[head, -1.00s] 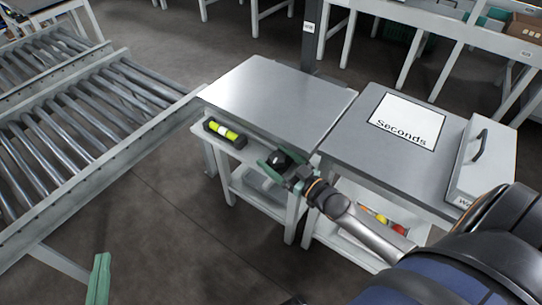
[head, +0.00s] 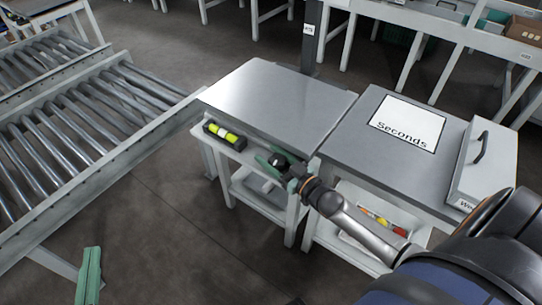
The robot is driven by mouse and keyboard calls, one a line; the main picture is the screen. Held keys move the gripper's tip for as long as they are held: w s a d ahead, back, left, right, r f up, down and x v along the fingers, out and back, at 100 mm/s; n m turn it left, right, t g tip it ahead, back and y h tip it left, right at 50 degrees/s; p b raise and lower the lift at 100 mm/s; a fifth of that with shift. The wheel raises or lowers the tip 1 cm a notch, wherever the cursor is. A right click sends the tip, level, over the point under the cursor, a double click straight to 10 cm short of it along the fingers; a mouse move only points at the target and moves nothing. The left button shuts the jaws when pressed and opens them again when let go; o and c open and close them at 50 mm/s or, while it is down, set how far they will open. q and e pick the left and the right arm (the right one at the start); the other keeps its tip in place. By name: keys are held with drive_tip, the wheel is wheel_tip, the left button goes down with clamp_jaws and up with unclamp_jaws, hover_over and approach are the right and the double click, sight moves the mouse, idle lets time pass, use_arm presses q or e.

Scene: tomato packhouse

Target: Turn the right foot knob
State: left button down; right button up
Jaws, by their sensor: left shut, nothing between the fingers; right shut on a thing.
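The right foot knob (head: 278,161) is a dark, round knob at the front right of the bare steel-topped table (head: 275,95). My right gripper (head: 272,166), with green fingers, is shut on it, and the fingers and wrist hide part of the knob. A spirit level (head: 225,136) with bright yellow-green vials lies at the table's front left. My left gripper (head: 88,277) is shut and empty at the lower left, over the floor and well apart from the table.
A roller conveyor (head: 85,130) runs along the left, close to the table. To the right stands a second table (head: 350,150) with a "Seconds" sheet (head: 408,122) and a handled box (head: 485,160). Red and yellow items lie on its lower shelf. The floor in front is open.

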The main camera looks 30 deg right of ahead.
sight(283, 167)
drive_tip(key=c, duration=0.6)
drive_tip(key=shift+o, duration=0.2)
drive_tip(key=m+h+p, duration=0.1)
drive_tip(key=h, duration=0.1)
drive_tip(key=shift+d+m+h, duration=0.15)
drive_tip(key=shift+m+h, duration=0.15)
use_arm(q)
wheel_tip(283, 167, down, 7)
drive_tip(key=s+n+g+y, duration=0.1)
drive_tip(key=g, duration=0.2)
drive_tip(key=shift+s, duration=0.25)
use_arm(e)
drive_tip(key=o, duration=1.4)
drive_tip(key=shift+c, duration=0.2)
use_arm(q)
drive_tip(key=shift+a, duration=0.1)
